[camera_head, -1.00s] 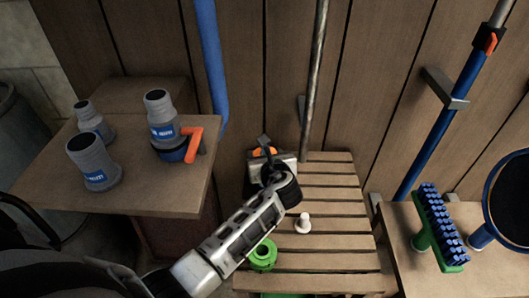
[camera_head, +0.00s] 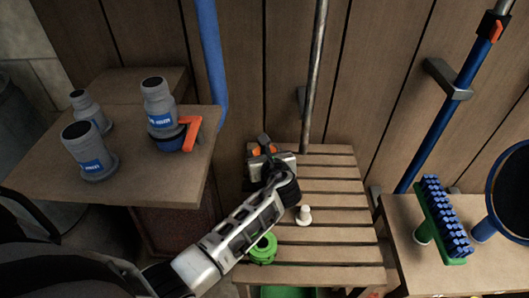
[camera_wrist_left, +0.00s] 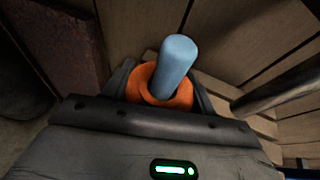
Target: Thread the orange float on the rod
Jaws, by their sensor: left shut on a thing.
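My left gripper (camera_head: 264,150) is shut on the orange float (camera_wrist_left: 146,88), near the back left of the slatted bench (camera_head: 330,188). In the left wrist view the orange float sits between the fingers, and a light blue cylinder (camera_wrist_left: 174,62) rises from its middle. I cannot tell whether this cylinder belongs to the float. In the head view only bits of orange show around the fingers. A grey metal rod (camera_head: 315,70) rises at the bench's back edge, right of the gripper. It crosses the right of the wrist view (camera_wrist_left: 280,88), apart from the float.
A green ring-shaped piece (camera_head: 263,248) and a small white peg (camera_head: 304,215) lie on the bench. Grey bottles (camera_head: 88,152) and an orange-handled piece (camera_head: 191,134) stand on the left table. A blue brush (camera_head: 446,218) stands right. A blue pole (camera_head: 211,65) is behind left.

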